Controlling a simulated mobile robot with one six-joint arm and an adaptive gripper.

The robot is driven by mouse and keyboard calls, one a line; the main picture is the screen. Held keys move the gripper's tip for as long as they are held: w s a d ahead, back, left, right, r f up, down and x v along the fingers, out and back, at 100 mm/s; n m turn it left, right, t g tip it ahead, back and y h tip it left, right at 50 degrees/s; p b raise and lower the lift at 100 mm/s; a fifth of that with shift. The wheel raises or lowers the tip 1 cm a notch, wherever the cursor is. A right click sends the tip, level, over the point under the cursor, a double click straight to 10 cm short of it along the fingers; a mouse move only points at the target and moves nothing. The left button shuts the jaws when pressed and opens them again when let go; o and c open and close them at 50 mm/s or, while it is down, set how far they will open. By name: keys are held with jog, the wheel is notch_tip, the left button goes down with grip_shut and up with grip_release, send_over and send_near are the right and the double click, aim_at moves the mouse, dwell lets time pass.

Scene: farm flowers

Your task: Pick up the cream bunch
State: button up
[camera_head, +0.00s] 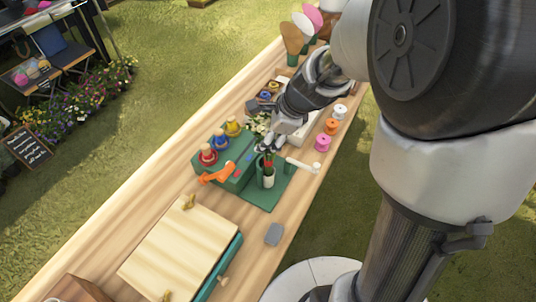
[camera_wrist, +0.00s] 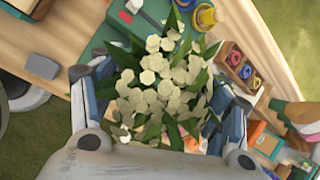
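The cream bunch (camera_wrist: 165,88) is a cluster of cream blossoms with long green leaves. In the wrist view it fills the space between the two spread fingers of my gripper (camera_wrist: 160,82). Its stems are hidden under the blossoms. In the head view, the cream bunch (camera_head: 258,123) shows partly at the lower left of my gripper (camera_head: 281,112), above the workbench. My gripper looks open, with a finger on each side of the bunch. Whether the fingers touch the leaves cannot be told.
A green stand with red, blue and yellow spools (camera_head: 207,155) is close by. A green holder with red flowers (camera_head: 267,172) stands in front. Pink, orange and white spools (camera_head: 331,126) line the right edge. A wooden board (camera_head: 178,250) lies nearer.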

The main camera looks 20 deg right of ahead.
jog(key=c, duration=1.4)
